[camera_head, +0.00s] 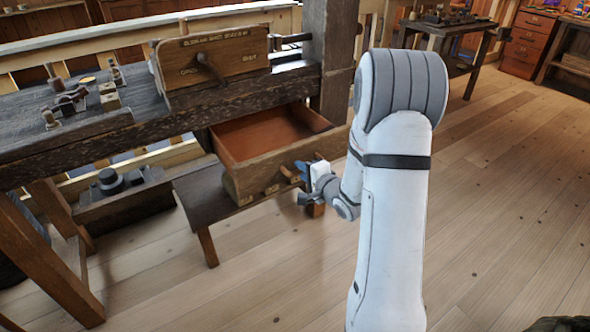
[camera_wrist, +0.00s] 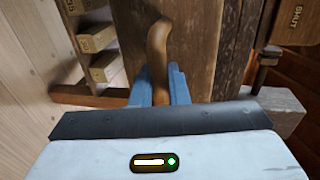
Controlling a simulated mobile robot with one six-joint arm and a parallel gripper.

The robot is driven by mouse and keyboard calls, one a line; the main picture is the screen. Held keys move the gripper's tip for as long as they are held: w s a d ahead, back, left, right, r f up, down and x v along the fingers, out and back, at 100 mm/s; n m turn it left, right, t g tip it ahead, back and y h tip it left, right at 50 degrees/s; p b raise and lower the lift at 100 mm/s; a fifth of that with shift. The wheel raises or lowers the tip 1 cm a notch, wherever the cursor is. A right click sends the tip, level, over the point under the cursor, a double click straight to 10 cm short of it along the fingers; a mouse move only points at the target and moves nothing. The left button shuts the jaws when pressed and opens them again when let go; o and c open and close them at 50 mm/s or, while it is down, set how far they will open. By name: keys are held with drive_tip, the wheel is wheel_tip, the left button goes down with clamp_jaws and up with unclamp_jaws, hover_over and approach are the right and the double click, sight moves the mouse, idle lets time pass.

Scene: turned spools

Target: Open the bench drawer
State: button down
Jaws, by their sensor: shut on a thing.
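The bench drawer (camera_head: 262,178) is pulled out from under the bench in the head view, and its reddish-brown inside shows from above, with nothing seen in the visible part. My gripper (camera_head: 303,172) is at the right part of the drawer's front. In the wrist view, my gripper's blue fingers (camera_wrist: 160,86) are shut on the drawer's curved wooden handle (camera_wrist: 158,42). The handle's upper end sticks out past the fingers. The drawer's front board (camera_wrist: 195,45) fills the middle behind it.
The workbench (camera_head: 90,130) carries small metal fittings and an upright wooden board (camera_head: 212,65) with a lever and lettering. A low wooden stool or shelf (camera_head: 200,195) stands below the drawer. Open plank floor (camera_head: 500,210) lies to the right. A red cabinet (camera_head: 528,45) stands far back.

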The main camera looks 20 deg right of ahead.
drive_tip(key=shift+d, duration=0.35)
drive_tip(key=c, duration=1.7)
unclamp_jaws()
drive_tip(key=shift+w, duration=0.1)
drive_tip(key=shift+o, duration=1.1)
drive_tip(key=shift+a, duration=0.2)
drive_tip(key=p+v, duration=0.1)
drive_tip(key=v, duration=0.7)
drive_tip(key=shift+p, duration=0.3)
